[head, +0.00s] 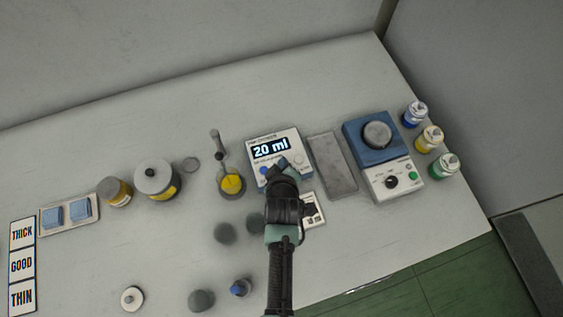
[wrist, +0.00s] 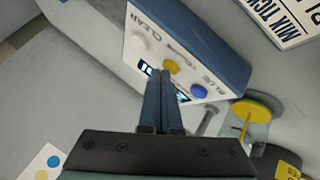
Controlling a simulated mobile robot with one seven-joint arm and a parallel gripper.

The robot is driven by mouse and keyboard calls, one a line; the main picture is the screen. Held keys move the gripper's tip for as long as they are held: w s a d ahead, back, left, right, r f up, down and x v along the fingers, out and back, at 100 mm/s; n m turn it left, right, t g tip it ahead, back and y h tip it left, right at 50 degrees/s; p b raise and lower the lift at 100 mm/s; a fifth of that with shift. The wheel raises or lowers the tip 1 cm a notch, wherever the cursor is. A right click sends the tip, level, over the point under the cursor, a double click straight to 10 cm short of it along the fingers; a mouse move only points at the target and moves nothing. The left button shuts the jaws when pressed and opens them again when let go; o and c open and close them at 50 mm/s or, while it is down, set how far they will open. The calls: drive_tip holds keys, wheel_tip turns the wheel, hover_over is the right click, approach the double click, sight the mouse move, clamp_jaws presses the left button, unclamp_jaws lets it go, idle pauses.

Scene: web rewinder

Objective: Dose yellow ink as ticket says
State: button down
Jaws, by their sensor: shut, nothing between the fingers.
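The dosing unit (head: 289,140) stands mid-table in the head view and its display reads 20 ml. In the wrist view its panel has a white clear button (wrist: 138,42), a yellow button (wrist: 170,67) and a blue button (wrist: 199,91). My gripper (wrist: 161,75) is shut and empty, its fingertips by the yellow button; I cannot tell if they touch. In the head view my gripper (head: 281,164) covers part of the panel. A flask (head: 231,183) with yellow liquid stands left of the unit. Part of a mix ticket (wrist: 285,18) shows in the wrist view; its amounts are out of sight.
A blue stirrer-like device (head: 377,145) and a grey tray (head: 333,165) stand right of the unit. Blue, yellow and green jars (head: 430,138) line the right edge. Left are grey-lidded jars (head: 156,178) and thick/good/thin cards (head: 22,264).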

idle(0.5)
drive_tip(key=shift+r+p, duration=0.7)
drive_tip(key=shift+p, duration=0.05)
wheel_tip(320, 180, up, 5)
drive_tip(key=p, duration=0.4)
drive_tip(key=shift+p, duration=0.3)
idle(0.5)
